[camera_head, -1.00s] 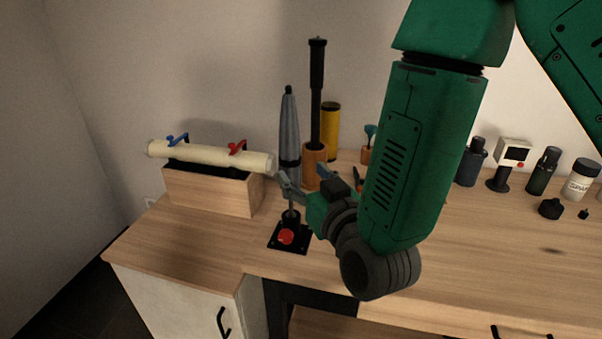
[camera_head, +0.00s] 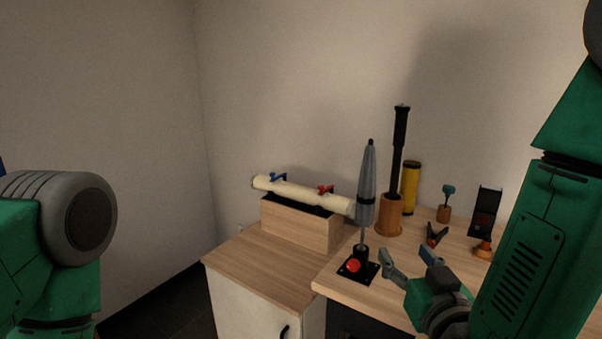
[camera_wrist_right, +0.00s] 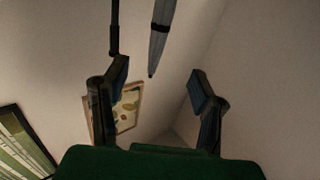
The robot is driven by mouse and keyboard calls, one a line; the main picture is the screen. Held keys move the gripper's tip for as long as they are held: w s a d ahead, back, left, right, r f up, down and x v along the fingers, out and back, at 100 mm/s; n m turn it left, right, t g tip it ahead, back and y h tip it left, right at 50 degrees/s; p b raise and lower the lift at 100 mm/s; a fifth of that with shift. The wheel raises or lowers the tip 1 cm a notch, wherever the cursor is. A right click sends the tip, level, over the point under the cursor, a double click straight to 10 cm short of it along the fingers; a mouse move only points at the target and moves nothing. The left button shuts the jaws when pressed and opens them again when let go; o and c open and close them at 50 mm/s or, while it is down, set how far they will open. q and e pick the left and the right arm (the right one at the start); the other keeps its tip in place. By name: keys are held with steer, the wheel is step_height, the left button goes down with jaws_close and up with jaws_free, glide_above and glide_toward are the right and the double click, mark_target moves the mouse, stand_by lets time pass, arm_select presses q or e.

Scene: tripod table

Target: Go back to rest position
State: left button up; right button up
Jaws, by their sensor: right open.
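My right gripper (camera_head: 408,262) is open and empty in the head view, over the table's front part, just right of the black base plate with a red knob (camera_head: 354,266). The grey folded tripod (camera_head: 366,185) stands upright on that base. In the right wrist view the two fingers (camera_wrist_right: 158,92) are spread with nothing between them, and the tripod (camera_wrist_right: 160,35) shows beyond them. My left arm (camera_head: 50,250) is at the left edge of the head view; its gripper is out of view.
A wooden box (camera_head: 298,226) bears a cream tube (camera_head: 300,194) with blue and red clamps. A wooden cup (camera_head: 390,214) with a black pole, a yellow cylinder (camera_head: 411,187) and small tools stand behind my right gripper. The left part of the wooden table (camera_head: 250,262) is clear.

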steer(key=s+d+f+g, duration=0.2)
steer(key=s+f+g, duration=0.3)
steer(key=f, duration=0.7)
steer(key=s+d+f+g, duration=0.35)
steer(key=s+f, duration=0.25)
steer(key=f, duration=0.6)
steer(key=s+d+f+g, duration=0.2)
steer(key=s+f+g, duration=0.2)
steer(key=s, duration=0.5)
steer(key=s+d+f+g+h, duration=0.1)
steer(key=s+d+f+g, duration=0.2)
steer(key=s, duration=0.6)
step_height(320, 180, down, 4)
steer(key=shift+s+r+g+h, duration=0.3)
steer(key=shift+s+g, duration=0.1)
steer(key=shift+g, duration=0.55)
steer(key=shift+w, duration=0.15)
